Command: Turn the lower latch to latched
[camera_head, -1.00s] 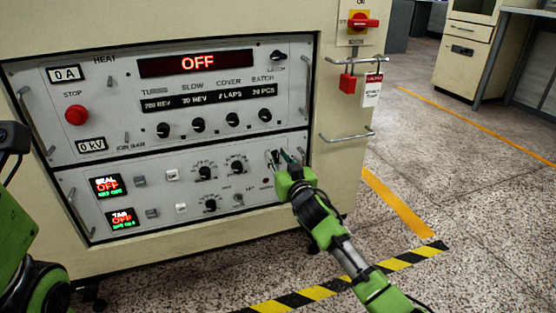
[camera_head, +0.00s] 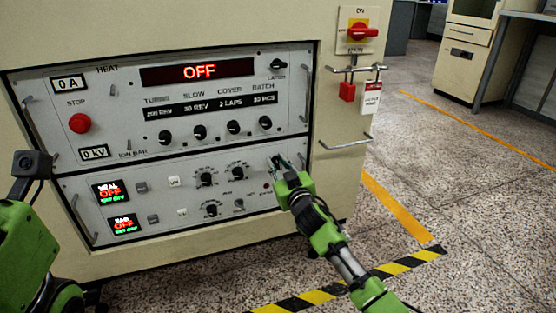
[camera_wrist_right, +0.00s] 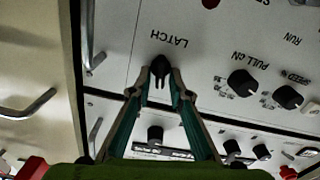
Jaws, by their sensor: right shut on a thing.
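The lower latch is a small black knob (camera_wrist_right: 160,72) beside an upside-down "LATCH" label in the right wrist view. It is at the right end of the lower panel (camera_head: 255,194). My right gripper (camera_head: 277,163) reaches it from the front right and mostly hides it in the head view. In the right wrist view the two fingertips of this gripper (camera_wrist_right: 161,84) are closed on the knob's sides. The way the knob points is hard to tell. My left gripper is not in view; only part of my left arm shows at the left edge.
The upper panel (camera_head: 220,97) has its own latch knob (camera_head: 278,64), a lit OFF display (camera_head: 197,72) and a red stop button (camera_head: 79,123). Metal handles, including one (camera_head: 345,142) on the cabinet's right side, stick out near my right arm. The floor to the right is open.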

